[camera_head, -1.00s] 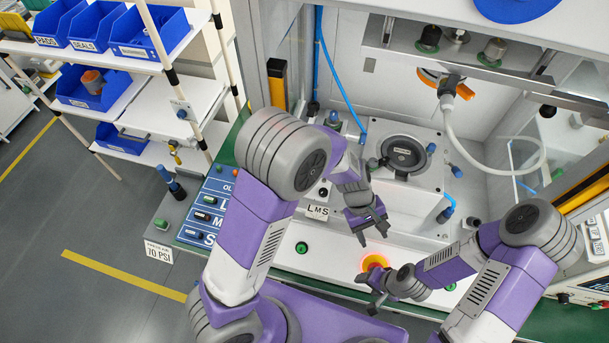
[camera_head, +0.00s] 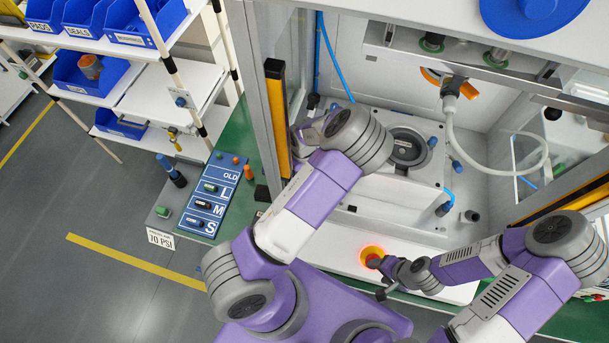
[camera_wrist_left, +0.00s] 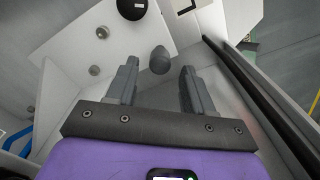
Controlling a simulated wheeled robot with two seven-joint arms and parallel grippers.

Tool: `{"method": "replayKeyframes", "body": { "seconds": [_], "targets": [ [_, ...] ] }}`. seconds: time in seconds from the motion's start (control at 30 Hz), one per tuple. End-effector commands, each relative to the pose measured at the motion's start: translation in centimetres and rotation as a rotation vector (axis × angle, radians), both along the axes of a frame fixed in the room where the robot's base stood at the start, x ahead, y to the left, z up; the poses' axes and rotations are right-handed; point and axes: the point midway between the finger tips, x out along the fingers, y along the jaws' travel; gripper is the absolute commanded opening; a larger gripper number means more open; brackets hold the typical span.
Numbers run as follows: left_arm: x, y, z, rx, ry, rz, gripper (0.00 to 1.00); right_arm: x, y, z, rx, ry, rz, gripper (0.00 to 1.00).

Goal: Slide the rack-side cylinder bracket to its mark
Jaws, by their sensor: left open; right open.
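In the left wrist view a grey rounded knob (camera_wrist_left: 160,61) stands just beyond and between the fingertips of my left gripper (camera_wrist_left: 158,72). The fingers are open and empty. I cannot tell whether this knob belongs to the rack-side cylinder bracket. In the head view my left arm covers the rack side of the press plate (camera_head: 425,187), so the bracket and its mark cannot be made out there. A dark round disc fixture (camera_head: 408,147) sits on the plate. My right gripper (camera_head: 377,279) is open beside a glowing orange-red button (camera_head: 371,254) at the front.
A yellow-and-black post (camera_head: 277,115) stands at the press's left edge, close to my left arm. A white hose (camera_head: 500,170) hangs at the right. A blue size board (camera_head: 222,195) lies left of the press. Shelves with blue bins (camera_head: 90,72) stand farther left.

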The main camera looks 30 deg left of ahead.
Motion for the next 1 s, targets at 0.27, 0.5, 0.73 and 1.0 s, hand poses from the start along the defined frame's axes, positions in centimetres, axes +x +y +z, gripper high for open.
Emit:
{"method": "replayKeyframes", "body": {
  "seconds": [0.27, 0.5, 0.73, 1.0],
  "targets": [
    [0.0, 0.0, -3.4, 0.002, 0.001, -0.002, 0.52, 0.0, 0.0, 0.3, 0.0, 0.0, 0.0, 0.59],
    [0.0, 0.0, -4.0, 0.0, -0.001, -0.002, 0.52, 0.0, 0.0, 0.3, 0.0, 0.0, 0.0, 0.59],
    [0.0, 0.0, -3.9, -0.001, -0.001, -0.002, 0.33, 0.0, 0.0, 0.3, 0.0, 0.0, 0.0, 0.59],
    [0.0, 0.0, -3.9, -0.001, -0.001, -0.002, 0.0, 0.0, 0.0, 0.3, 0.0, 0.0, 0.0, 0.59]
  ]
}}
